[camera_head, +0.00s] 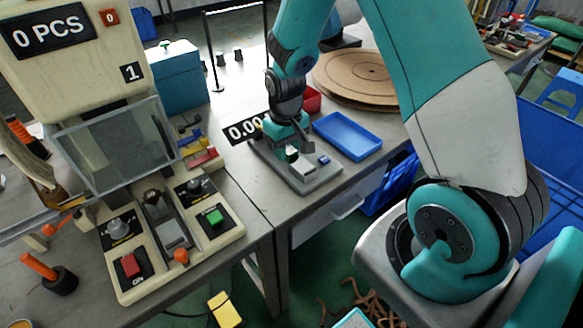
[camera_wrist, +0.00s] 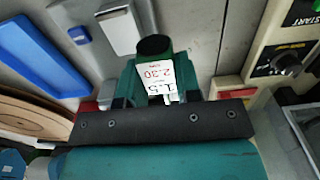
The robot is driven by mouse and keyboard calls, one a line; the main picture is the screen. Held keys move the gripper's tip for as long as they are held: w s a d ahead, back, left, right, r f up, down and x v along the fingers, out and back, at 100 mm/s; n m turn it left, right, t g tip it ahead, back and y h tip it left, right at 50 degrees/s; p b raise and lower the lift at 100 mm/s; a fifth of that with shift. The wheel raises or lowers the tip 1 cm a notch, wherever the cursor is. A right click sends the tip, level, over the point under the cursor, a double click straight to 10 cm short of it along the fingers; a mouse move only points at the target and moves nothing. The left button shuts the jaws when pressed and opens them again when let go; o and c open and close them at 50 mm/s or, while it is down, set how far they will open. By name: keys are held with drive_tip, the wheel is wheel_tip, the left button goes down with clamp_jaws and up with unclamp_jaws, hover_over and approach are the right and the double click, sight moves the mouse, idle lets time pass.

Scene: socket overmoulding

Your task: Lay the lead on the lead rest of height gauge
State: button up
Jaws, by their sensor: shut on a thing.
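My gripper (camera_head: 290,138) points down over the height gauge (camera_head: 316,182), a grey plate beside a black 0.00 display (camera_head: 243,129). In the wrist view my gripper (camera_wrist: 155,92) is shut on the lead, which shows as a black round end (camera_wrist: 154,45) with a white tag (camera_wrist: 160,76) printed in red and black. The tag hides much of the grip. A pale block (camera_wrist: 119,28) and a small blue part (camera_wrist: 79,35) lie beyond it on the gauge side. I cannot tell whether the lead touches the lead rest.
A blue tray (camera_head: 347,136) lies right of the gauge, with round brown boards (camera_head: 356,75) behind. The moulding machine's control panel (camera_head: 127,262), with red and green buttons, stands at left. A teal box (camera_head: 180,80) stands at the back. The table's front edge is close to the gauge.

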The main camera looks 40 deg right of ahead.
wheel_tip(320, 180, up, 12)
drive_tip(key=b, duration=0.3)
hover_over(301, 165)
wheel_tip(301, 165, down, 19)
drive_tip(key=shift+r+p, duration=0.2)
drive_tip(key=shift+p, duration=0.2)
drive_tip(key=shift+f, duration=0.2)
drive_tip(key=o, duration=0.9)
drive_tip(key=shift+r, duration=0.15)
